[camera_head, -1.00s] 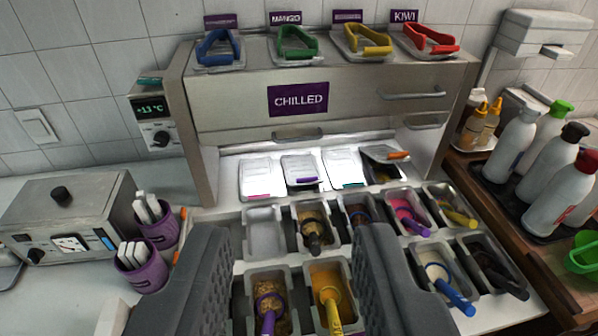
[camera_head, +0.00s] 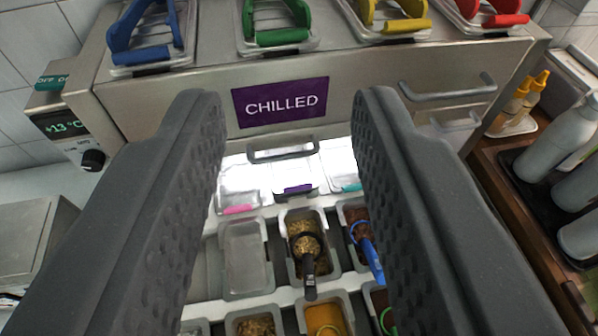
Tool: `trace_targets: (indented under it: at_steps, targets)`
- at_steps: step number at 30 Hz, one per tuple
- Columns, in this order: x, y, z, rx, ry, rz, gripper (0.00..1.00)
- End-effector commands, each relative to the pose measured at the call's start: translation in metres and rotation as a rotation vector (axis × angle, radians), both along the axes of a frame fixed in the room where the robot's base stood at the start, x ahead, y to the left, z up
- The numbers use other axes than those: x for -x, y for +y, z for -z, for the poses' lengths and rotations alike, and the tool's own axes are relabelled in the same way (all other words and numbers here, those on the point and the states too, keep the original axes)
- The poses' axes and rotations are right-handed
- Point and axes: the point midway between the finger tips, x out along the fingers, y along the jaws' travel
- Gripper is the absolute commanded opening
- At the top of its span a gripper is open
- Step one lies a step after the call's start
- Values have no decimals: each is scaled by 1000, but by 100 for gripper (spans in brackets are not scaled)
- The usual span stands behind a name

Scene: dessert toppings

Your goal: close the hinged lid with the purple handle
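The lid with the purple handle (camera_head: 298,188) is in the lit recess under the chilled cabinet, behind the rows of topping tubs. It shows between my two fingers, partly overlapped at its top by a grey bar handle. Its handle edge sits farther back than that of the pink-handled lid to its left, and it looks tilted up a little, though the exact angle is hard to tell. My gripper (camera_head: 284,105) is wide open and empty. Its fingertips overlap the cabinet front in the picture, above the lid, with no contact visible.
A pink-handled lid (camera_head: 238,209) and a teal-handled lid (camera_head: 351,187) flank it. The chilled cabinet (camera_head: 420,62) overhangs the recess, with handles protruding. Several tubs with scoops stand in front, including an empty tub (camera_head: 246,255). Bottles (camera_head: 545,145) stand on the right.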

Motion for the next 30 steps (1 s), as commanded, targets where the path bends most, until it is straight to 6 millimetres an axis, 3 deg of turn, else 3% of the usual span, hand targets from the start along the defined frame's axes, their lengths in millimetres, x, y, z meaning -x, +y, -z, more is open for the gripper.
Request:
trace_targets:
  at_steps: [9,14,22,30]
  targets:
    - [-2,-1,0,8,2,2,34]
    - [-30,-18,12,108,31,25,34]
    - [-118,-60,71,535,148,15,34]
    - [-184,-76,161,970,269,-183,34]
